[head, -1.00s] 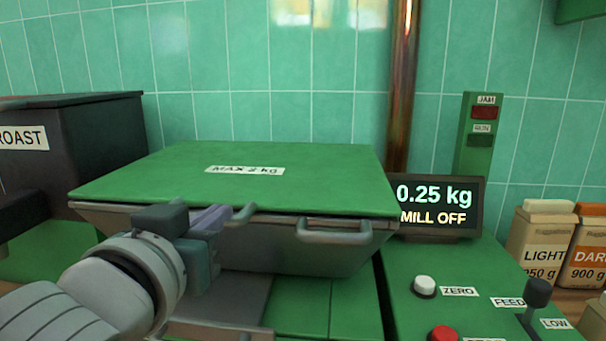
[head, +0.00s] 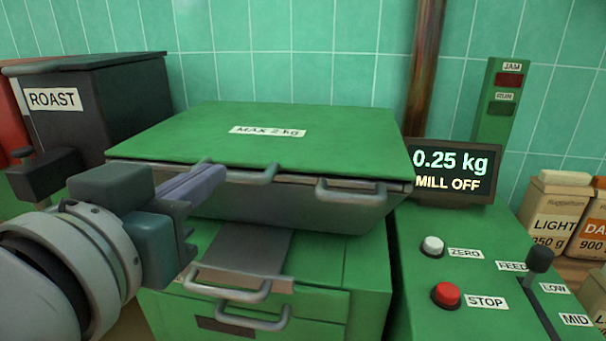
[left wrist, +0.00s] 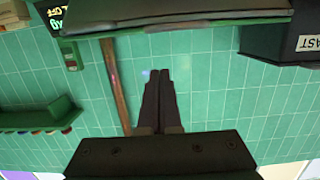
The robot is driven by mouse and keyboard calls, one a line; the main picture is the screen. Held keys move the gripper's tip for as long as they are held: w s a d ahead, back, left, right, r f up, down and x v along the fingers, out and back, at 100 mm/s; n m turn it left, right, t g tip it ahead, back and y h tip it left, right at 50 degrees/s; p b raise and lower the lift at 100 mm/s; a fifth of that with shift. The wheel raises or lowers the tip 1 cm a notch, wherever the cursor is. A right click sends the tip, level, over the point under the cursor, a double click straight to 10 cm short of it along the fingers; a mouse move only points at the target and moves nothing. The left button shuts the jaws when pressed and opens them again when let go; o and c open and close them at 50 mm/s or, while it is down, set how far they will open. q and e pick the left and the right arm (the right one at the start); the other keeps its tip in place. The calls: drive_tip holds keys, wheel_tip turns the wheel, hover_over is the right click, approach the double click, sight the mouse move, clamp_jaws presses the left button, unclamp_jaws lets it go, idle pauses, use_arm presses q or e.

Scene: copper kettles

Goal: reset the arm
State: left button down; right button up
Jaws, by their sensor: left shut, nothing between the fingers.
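My left gripper (head: 192,184) is in front of the green mill's lid (head: 270,145), which is labelled MAX 2 kg and lies closed. Its fingers are together with nothing between them. In the head view the fingertips overlap the left lid handle (head: 252,176); I cannot tell whether they touch it. In the left wrist view the shut fingers (left wrist: 158,75) show against the tiled wall, and the picture is upside down. My right gripper is not in view.
Right of the hopper are a display (head: 450,172) reading 0.25 kg, MILL OFF, a white ZERO button (head: 432,246), a red STOP button (head: 446,294) and a feed lever (head: 539,260). Paper bags (head: 556,215) stand far right. A dark ROAST box (head: 120,105) stands left. Drawer handles (head: 238,317) are below.

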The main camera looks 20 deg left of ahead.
use_arm(q)
drive_tip(key=shift+v, duration=0.85)
drive_tip(key=s+d+f+m+g+h, duration=0.2)
drive_tip(key=s+f+m+g+h, duration=0.2)
drive_tip(key=s+f+g, duration=0.85)
drive_tip(key=w+p+v, duration=0.2)
drive_tip(key=p+v, duration=0.9)
drive_tip(key=p, duration=0.1)
drive_tip(key=w+r+p+v, duration=0.1)
drive_tip(key=w+p+v, duration=0.2)
drive_tip(key=p+v, duration=0.9)
drive_tip(key=w+d+r+p+v, duration=0.1)
drive_tip(key=w+p+v, duration=0.1)
drive_tip(key=p+v, duration=1)
drive_tip(key=shift+w+d+r+m+p, duration=0.25)
drive_tip(key=shift+d+p, duration=0.2)
drive_tip(key=shift+p, duration=0.4)
